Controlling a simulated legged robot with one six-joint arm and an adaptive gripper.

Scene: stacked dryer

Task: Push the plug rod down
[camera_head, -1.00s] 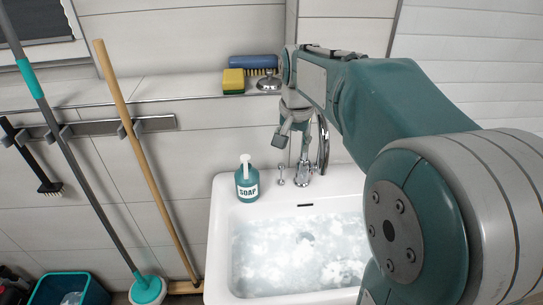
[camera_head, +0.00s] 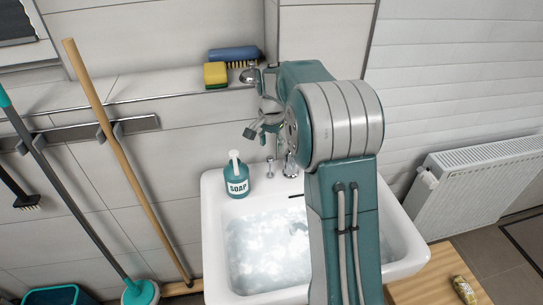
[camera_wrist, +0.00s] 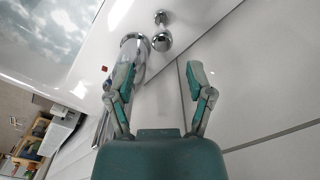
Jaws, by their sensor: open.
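The plug rod (camera_head: 270,167) is a small chrome rod with a knob, upright on the back ledge of the white sink (camera_head: 212,230), left of the chrome faucet (camera_head: 291,168). In the wrist view, its knob (camera_wrist: 161,39) shows close to the faucet (camera_wrist: 133,45), beyond my fingertips. My gripper (camera_head: 260,132) hangs above the back of the sink, above the plug rod and apart from it. In the wrist view, my gripper (camera_wrist: 160,82) is open and empty, its two fingers spread wide. My arm hides part of the faucet and basin.
A teal soap bottle (camera_head: 236,178) stands on the sink's back left corner. A yellow sponge (camera_head: 215,75) and a blue brush (camera_head: 234,55) lie on the wall ledge. Foamy water (camera_head: 262,248) fills the basin. A radiator (camera_head: 475,190) is at right.

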